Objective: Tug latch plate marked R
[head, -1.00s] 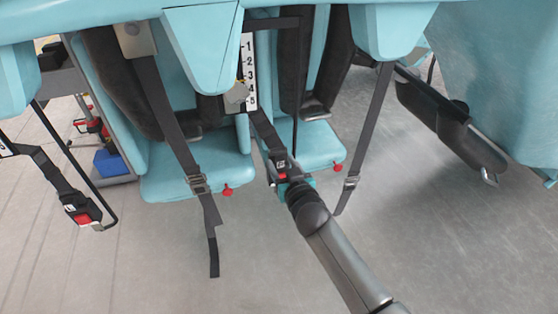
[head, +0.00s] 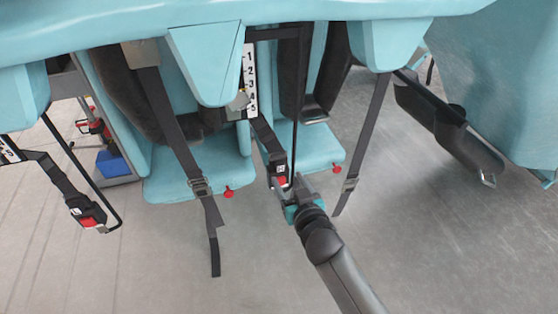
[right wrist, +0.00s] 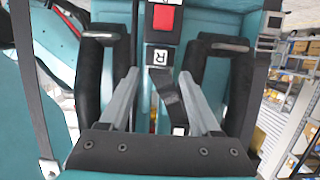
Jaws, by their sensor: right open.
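The latch plate marked R (right wrist: 160,56) sits at a buckle with a red button (right wrist: 164,18) in the right wrist view. A dark strap (right wrist: 172,100) runs from the plate between my fingers. In the head view the plate (head: 280,169) hangs on its strap above the red button (head: 281,182). My right gripper (right wrist: 159,76) is open, one finger on each side of the strap, with the plate just beyond the fingertips. It also shows in the head view (head: 292,184), close beside the buckle. I see no grip on the plate. My left gripper is not in view.
Teal seats (head: 200,168) with dark padded restraints stand behind. A second buckle (head: 85,212) hangs at the left. A loose strap (head: 212,225) hangs left of my right arm, another strap (head: 363,140) to its right. The floor below is clear.

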